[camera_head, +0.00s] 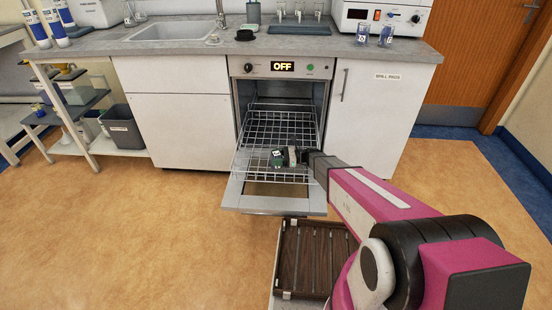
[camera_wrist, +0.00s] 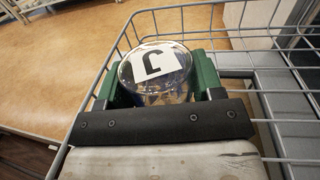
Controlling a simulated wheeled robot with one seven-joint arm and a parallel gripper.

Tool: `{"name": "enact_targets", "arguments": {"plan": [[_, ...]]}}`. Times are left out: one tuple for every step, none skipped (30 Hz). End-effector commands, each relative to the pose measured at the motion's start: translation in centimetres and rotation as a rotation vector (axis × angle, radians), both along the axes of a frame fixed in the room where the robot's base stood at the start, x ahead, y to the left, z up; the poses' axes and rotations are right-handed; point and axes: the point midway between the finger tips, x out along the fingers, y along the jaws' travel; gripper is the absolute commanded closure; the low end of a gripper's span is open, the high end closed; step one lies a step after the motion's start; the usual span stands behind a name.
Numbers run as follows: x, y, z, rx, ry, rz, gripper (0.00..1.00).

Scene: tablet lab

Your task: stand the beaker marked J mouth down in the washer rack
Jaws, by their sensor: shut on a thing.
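My gripper (camera_head: 283,157) is shut on the beaker marked J (camera_wrist: 152,65), a clear glass with a white label bearing a black J on its round end. In the wrist view its green fingers clasp the beaker on both sides, and the labelled end faces the camera. The mouth end is hidden. The washer rack (camera_head: 262,128), a wire basket, is pulled out over the open washer door (camera_head: 257,199). The gripper and beaker are over the front part of the rack, inside its wire rim (camera_wrist: 135,22). I cannot tell whether the beaker touches the rack floor.
The washer display (camera_head: 283,66) reads OFF. Two small labelled vessels (camera_head: 362,34) (camera_head: 386,36) stand on the counter to the right. A brown slatted tray (camera_head: 312,262) is below and in front of the door. The rest of the rack looks empty. Floor to the left is clear.

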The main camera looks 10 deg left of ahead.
Motion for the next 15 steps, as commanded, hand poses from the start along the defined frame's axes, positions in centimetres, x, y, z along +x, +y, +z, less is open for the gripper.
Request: {"name": "enact_targets", "arguments": {"plan": [[0.00, 0.00, -0.04, 0.000, 0.000, 0.000, 0.64], [0.00, 0.00, -0.07, 0.000, 0.000, 0.000, 0.64], [0.01, 0.00, -0.12, 0.000, 0.000, 0.000, 0.64], [0.01, 0.00, -0.16, 0.000, 0.000, 0.000, 0.64], [0.01, 0.00, -0.20, 0.000, 0.000, 0.000, 0.64], [0.01, 0.00, -0.25, 0.000, 0.000, 0.000, 0.64], [0.01, 0.00, -0.29, 0.000, 0.000, 0.000, 0.64], [0.01, 0.00, -0.34, 0.000, 0.000, 0.000, 0.64], [0.01, 0.00, -0.38, 0.000, 0.000, 0.000, 0.64], [0.01, 0.00, -0.42, 0.000, 0.000, 0.000, 0.64], [0.01, 0.00, -0.46, 0.000, 0.000, 0.000, 0.64], [0.01, 0.00, -0.51, 0.000, 0.000, 0.000, 0.64], [0.02, 0.00, -0.55, 0.000, 0.000, 0.000, 0.64], [0.01, 0.00, -0.59, 0.000, 0.000, 0.000, 0.64], [0.02, 0.00, -0.64, 0.000, 0.000, 0.000, 0.64]]}}
